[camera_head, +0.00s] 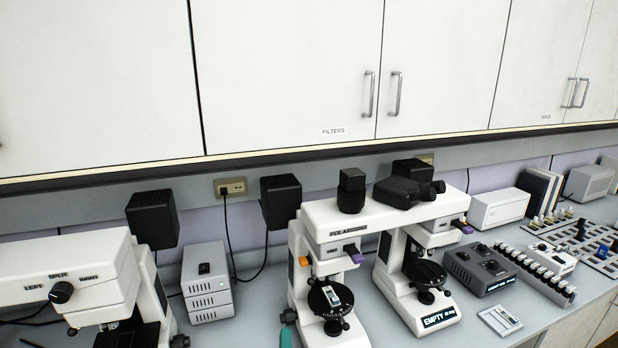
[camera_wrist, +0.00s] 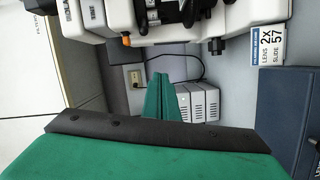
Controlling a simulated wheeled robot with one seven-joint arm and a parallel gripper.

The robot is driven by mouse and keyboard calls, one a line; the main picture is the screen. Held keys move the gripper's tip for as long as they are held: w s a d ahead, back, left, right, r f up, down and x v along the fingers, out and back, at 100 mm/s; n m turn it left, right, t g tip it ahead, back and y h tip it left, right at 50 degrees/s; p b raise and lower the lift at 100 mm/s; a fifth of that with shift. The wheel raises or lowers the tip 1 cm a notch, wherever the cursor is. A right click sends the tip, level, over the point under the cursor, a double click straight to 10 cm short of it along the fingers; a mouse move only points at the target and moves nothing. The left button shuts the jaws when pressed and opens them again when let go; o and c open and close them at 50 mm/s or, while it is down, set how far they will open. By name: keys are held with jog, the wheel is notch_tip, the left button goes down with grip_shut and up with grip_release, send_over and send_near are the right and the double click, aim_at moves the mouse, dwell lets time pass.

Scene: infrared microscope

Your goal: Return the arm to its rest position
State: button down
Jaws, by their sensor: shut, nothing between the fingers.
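My gripper (camera_wrist: 163,80) shows in the wrist view as green fingers pressed together, empty, beyond a dark bar and a large green body part. The fingers point toward the stack of grey boxes (camera_wrist: 200,103) and the wall outlet. In the head view a small green piece (camera_head: 289,316) shows at the lower middle, left of the polarising microscope (camera_head: 312,235); I cannot tell if it is part of my gripper. Most of my arm is out of the head view.
Another microscope (camera_head: 65,272) stands at the left, and the grey box stack (camera_head: 205,283) is between the two. Wall cabinets (camera_head: 290,70) hang above. A LENS 2X, SLIDE 57 card (camera_wrist: 270,45) shows in the wrist view.

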jog(key=s+d+f+m+g+h, duration=0.15)
jog(key=s+f+m, duration=0.25)
jog(key=s+f, duration=0.45)
jog(key=s+d+f+m+y, duration=0.15)
jog(key=s+f+m, duration=0.35)
jog(key=s, duration=0.6)
jog(key=s+d+f+m+h, duration=0.1)
jog(key=s+m, duration=0.6)
jog(key=s, duration=1.2)
jog(key=shift+s+d+g+h, duration=0.3)
jog(key=shift+s+d+g, duration=0.1)
jog(key=shift+d, duration=0.35)
